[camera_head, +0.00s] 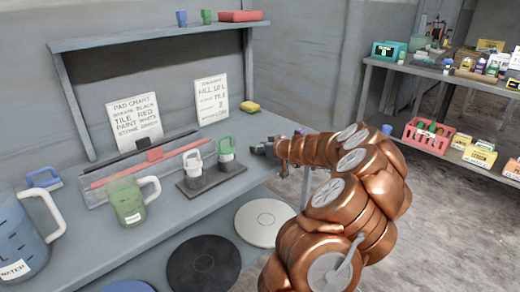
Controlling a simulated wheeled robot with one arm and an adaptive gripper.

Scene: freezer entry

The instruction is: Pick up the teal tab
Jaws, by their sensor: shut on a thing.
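My gripper (262,148) is over the right end of the grey bench (190,215), close to the right of a dark stand (212,183). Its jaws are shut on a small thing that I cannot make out. I cannot pick out a teal tab for sure; the jaws and the small picture may hide it. The stand carries a white-handled piece (192,165) and a green-handled piece (227,148), both upright and apart from my gripper.
A green jug (127,204) and a blue water jug (22,245) stand at the left. A yellow sponge (250,107) lies behind my gripper. A white disc (263,222) and a black disc (203,265) are below the bench edge. Stocked shelving (465,84) stands at the right.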

